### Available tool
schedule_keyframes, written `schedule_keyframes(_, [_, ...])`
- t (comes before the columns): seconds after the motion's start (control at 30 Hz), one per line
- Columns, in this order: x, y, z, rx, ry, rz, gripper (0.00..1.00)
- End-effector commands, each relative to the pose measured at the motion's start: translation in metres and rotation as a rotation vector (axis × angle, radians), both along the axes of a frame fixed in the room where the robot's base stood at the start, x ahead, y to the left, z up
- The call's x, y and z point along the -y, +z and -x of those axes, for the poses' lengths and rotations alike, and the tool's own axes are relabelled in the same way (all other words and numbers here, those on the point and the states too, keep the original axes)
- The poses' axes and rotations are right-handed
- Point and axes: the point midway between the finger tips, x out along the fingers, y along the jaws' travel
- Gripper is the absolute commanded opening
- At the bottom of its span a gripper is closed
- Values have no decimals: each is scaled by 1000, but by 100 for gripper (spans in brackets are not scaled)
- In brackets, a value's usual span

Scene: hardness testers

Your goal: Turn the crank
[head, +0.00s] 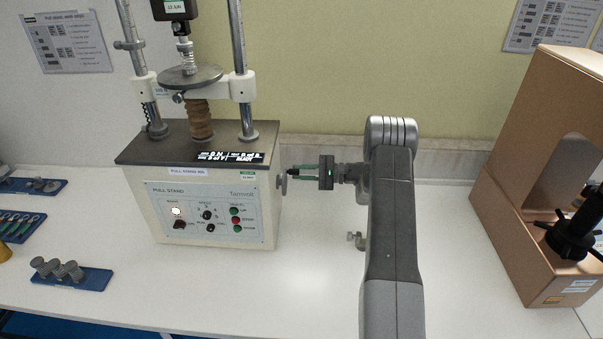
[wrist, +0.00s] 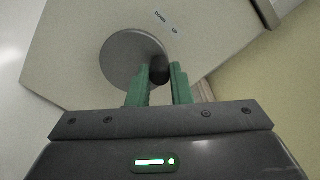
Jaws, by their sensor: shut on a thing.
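The crank is a grey disc (wrist: 133,62) with a dark knob (wrist: 160,70), mounted on the right side of the pull stand (head: 213,213). In the head view the disc (head: 282,182) shows edge-on. My gripper (head: 296,171) reaches it from the right. In the wrist view my gripper (wrist: 160,85) has its two green fingers on either side of the knob, shut on it. The knob sits at the right edge of the disc in that view. A label reading DOWN and UP (wrist: 168,23) is beside the disc.
A blue tray with grey parts (head: 72,275) lies at the left front. A large brown box (head: 510,190) stands at the right with a black handled part (head: 572,235) at it. White tabletop (head: 310,285) is clear in front of the stand.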

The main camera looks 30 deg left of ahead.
Motion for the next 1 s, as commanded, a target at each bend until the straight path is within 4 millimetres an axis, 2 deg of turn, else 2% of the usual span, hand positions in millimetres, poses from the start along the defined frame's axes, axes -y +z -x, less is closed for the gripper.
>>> schedule_keyframes(0.43, [0,0,-1,-7,-1,4,0])
schedule_keyframes(0.47, [0,0,-1,-7,-1,4,23])
schedule_keyframes(0.57, [0,0,-1,-7,-1,4,41])
schedule_keyframes(1.0, [0,0,4,-7,-1,4,41])
